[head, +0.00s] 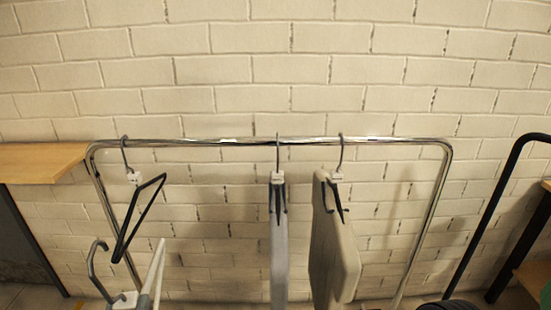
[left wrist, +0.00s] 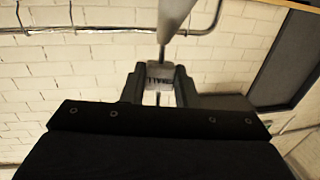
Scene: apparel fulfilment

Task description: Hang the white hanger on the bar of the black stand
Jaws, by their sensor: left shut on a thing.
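The white hanger (head: 157,270) is at the lower left of the head view, with its grey hook (head: 94,262) up and to the left. My left gripper (left wrist: 160,90) is shut on the block at the hanger's neck (left wrist: 160,72) in the left wrist view. In the head view the gripper is mostly cut off by the bottom edge. The black stand (head: 490,215) shows at the right as a curved black tube, partly outside the picture. The held hanger is far to its left. My right gripper is not in view.
A chrome rail (head: 225,141) stands before a brick wall. A bare black hanger (head: 138,217) hangs at its left, a grey garment (head: 279,250) at its middle and a beige one (head: 335,250) to the right. A wooden shelf (head: 40,162) is at left.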

